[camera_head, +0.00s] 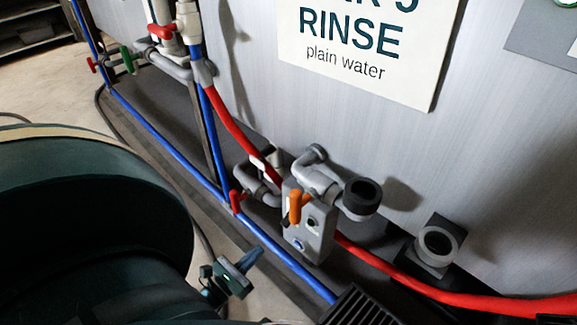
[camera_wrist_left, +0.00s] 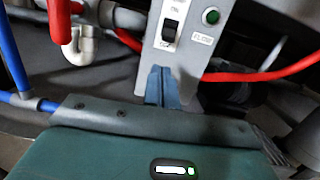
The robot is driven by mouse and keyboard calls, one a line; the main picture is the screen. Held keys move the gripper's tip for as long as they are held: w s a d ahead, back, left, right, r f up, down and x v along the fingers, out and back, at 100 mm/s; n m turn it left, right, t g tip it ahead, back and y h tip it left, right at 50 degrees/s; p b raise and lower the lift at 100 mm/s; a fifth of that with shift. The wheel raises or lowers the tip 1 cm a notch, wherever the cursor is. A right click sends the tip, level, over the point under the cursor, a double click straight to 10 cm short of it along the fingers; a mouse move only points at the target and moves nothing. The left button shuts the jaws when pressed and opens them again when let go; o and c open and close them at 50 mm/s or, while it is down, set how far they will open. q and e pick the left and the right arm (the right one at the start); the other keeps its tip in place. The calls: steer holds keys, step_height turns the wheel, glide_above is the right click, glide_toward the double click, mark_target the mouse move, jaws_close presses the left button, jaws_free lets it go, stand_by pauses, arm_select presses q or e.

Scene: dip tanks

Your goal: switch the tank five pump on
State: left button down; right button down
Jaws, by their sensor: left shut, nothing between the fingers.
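A grey pump box (camera_head: 318,240) stands low in front of the tank, under a sign reading "RINSE, plain water" (camera_head: 352,35). In the left wrist view, the box face (camera_wrist_left: 198,62) carries a black-and-white rocker switch (camera_wrist_left: 171,25) marked ON above and OFF below. A green round lamp (camera_wrist_left: 211,16) sits right of it, over a FLOW label. I cannot tell the rocker's position surely. My left gripper (camera_head: 250,258) is shut and empty, left of the box in the head view. In the wrist view its blue fingertips (camera_wrist_left: 162,80) are just below the switch; contact cannot be told. My right gripper is not in view.
An orange handle (camera_head: 297,206) juts beside the box top, near grey pipes (camera_head: 318,178). A red hose (camera_head: 400,278) runs past the box. A blue pipe (camera_head: 165,145) with a red valve handle (camera_head: 236,201) runs along the floor. A grey open fitting (camera_head: 437,243) is at right.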

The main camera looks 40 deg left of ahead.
arm_select(q)
steer(key=shift+s+d+m+h, duration=0.15)
steer(key=shift+s+m+h, duration=0.1)
steer(key=shift+m+h, duration=0.15)
steer(key=w+r, duration=0.1)
steer(key=w, duration=0.9)
steer(key=shift+d+r, duration=0.25)
steer(key=shift+d, duration=0.15)
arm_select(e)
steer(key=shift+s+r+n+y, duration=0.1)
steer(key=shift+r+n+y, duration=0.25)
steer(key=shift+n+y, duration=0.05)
arm_select(q)
steer(key=shift+s, duration=0.1)
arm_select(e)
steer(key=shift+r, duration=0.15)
arm_select(q)
steer(key=shift+s+r+g+p, duration=0.1)
steer(key=shift+r+g+p, duration=0.1)
steer(key=shift+g+p, duration=0.4)
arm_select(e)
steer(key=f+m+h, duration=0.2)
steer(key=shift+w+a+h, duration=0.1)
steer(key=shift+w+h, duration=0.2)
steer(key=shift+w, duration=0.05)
